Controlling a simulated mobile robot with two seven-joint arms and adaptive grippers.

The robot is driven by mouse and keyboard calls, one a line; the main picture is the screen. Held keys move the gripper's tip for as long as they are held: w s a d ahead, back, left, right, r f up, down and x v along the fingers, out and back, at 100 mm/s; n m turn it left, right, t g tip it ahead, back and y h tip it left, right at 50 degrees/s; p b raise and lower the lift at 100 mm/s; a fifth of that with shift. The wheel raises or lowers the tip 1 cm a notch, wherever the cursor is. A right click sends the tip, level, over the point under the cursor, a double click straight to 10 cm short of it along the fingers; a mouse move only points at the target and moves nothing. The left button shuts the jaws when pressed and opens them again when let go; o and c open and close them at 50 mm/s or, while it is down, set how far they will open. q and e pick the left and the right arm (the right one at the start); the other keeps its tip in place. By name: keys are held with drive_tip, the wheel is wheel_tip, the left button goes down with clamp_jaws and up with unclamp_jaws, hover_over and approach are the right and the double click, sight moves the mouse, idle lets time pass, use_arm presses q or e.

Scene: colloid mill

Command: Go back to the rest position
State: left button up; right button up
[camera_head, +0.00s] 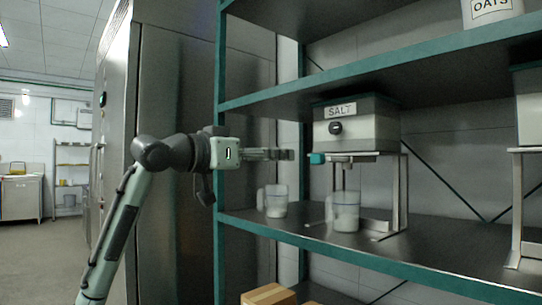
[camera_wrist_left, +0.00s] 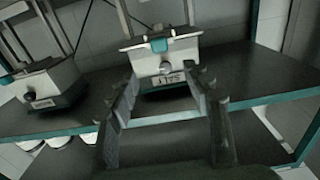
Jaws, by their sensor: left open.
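My left gripper (camera_head: 288,155) reaches in from the left, level with the teal outlet part (camera_head: 317,158) of the SALT dispenser (camera_head: 370,128). A small gap shows between its tips and the dispenser, and it holds nothing. In the left wrist view, turned upside down, the fingers (camera_wrist_left: 162,85) are spread apart with the salt dispenser (camera_wrist_left: 150,58) beyond them. A clear jug with white contents (camera_head: 346,214) stands upright on the shelf under the dispenser. A second, similar jug (camera_head: 276,203) stands to its left. My right gripper is not in view.
The teal-edged shelf rack (camera_head: 380,262) has an upright post (camera_head: 220,120) close to my left arm. A tall steel cabinet (camera_head: 170,90) stands behind the arm. Another dispenser (camera_head: 530,110) is at the right edge. Cardboard boxes (camera_head: 268,296) lie below. Open floor (camera_head: 40,250) is at left.

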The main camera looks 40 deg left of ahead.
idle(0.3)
